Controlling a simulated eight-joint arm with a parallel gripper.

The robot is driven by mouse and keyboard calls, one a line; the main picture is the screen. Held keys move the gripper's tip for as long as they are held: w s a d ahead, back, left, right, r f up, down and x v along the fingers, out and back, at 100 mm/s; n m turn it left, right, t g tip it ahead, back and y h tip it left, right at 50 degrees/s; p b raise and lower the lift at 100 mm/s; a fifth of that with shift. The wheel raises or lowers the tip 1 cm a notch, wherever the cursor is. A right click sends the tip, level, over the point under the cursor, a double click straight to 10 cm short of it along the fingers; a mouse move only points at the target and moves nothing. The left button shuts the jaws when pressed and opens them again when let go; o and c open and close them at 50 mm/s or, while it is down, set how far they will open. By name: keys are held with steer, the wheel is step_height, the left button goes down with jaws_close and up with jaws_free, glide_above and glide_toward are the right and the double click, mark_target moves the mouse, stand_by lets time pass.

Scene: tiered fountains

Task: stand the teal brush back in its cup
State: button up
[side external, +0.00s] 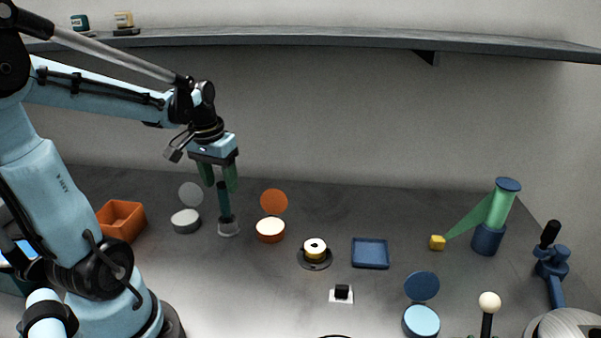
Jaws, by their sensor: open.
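The teal brush (223,200) stands nearly upright, its lower end in a small pale grey cup (228,230) on the table at left of centre. My gripper (219,186) is directly above the cup and points down. Its two green fingers are apart, one on each side of the brush's upper end. I cannot tell whether either finger touches the brush. The brush's lower tip is hidden by the cup.
Close by are an open round white container (186,222), an orange one (270,230) and an orange bin (122,219). A spool (315,251) and blue tray (370,253) lie further right. A shelf (330,38) runs above. Bare table lies in front of the cup.

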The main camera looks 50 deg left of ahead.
step_height(320, 180, up, 7)
steer(key=shift+s+d, duration=0.25)
steer(key=shift+s, duration=0.2)
stand_by(0.3)
steer(key=w+d+f+m+t, duration=0.2)
steer(key=d+m+t, duration=0.1)
steer(key=d, duration=0.6)
steer(key=w+d+f+m+t, duration=0.1)
steer(key=d+f+m+t, duration=0.1)
steer(key=d, duration=0.7)
steer(key=shift+w+d+f+m+t+h, duration=0.4)
steer(key=shift+f+m, duration=0.1)
steer(key=shift+f, duration=0.1)
